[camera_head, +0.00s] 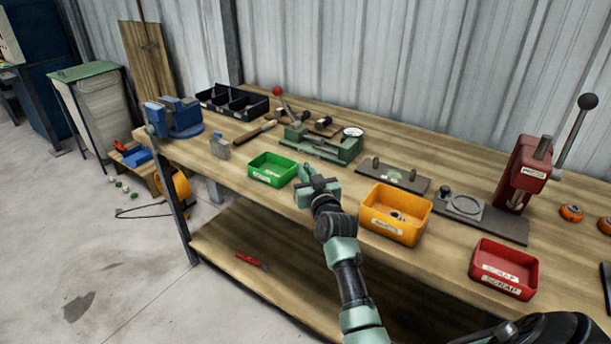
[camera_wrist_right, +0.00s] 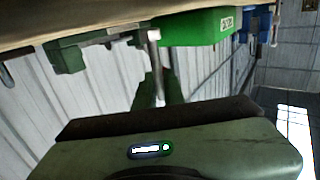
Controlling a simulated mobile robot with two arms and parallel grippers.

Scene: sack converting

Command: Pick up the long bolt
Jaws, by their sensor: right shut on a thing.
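My right gripper (camera_head: 306,176) is above the front part of the workbench, between the green bin (camera_head: 272,169) and the yellow bin (camera_head: 396,213). In the right wrist view a thin grey metal rod with a wider end, which looks like the long bolt (camera_wrist_right: 156,66), stands out from between the dark green fingers. The gripper is shut on it. In the head view the bolt cannot be made out at the gripper. The green bin also shows in the wrist view (camera_wrist_right: 195,27). My left gripper is not in view.
A green fixture with a dial (camera_head: 322,146) stands behind the gripper. A grey plate with upright pins (camera_head: 393,177), a red press (camera_head: 525,173) and a red scrap bin (camera_head: 503,269) are to the right. A blue vise (camera_head: 180,119) and a black divided tray (camera_head: 232,101) are at left.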

